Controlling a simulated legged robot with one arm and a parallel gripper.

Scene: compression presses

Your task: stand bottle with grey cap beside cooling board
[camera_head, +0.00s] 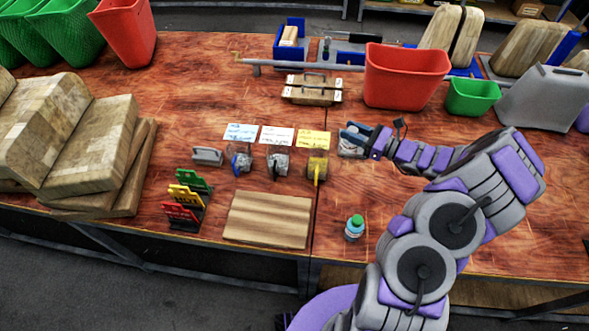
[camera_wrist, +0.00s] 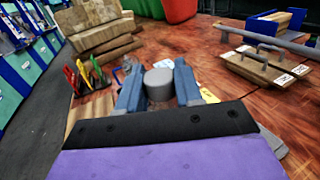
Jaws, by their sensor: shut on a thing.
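My gripper (camera_head: 355,130) is over the right part of the table in the head view. Its blue fingers (camera_wrist: 158,88) are closed around a bottle with a grey cap (camera_wrist: 159,84) in the wrist view. Most of the bottle's body is hidden there. In the head view the pale bottle (camera_head: 350,150) shows under the fingers; I cannot tell whether it touches the table. The cooling board, a flat striped wooden board (camera_head: 268,219), lies at the front edge, left and nearer than the gripper. A bottle with a green cap (camera_head: 354,228) stands right of the board.
Green, yellow and red racks (camera_head: 185,200) stand left of the board. Three clamp-like tools (camera_head: 278,162) with labels are behind it. Wooden blocks (camera_head: 75,140) are piled far left. A red bin (camera_head: 403,75) stands behind my gripper. Table between both bottles looks clear.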

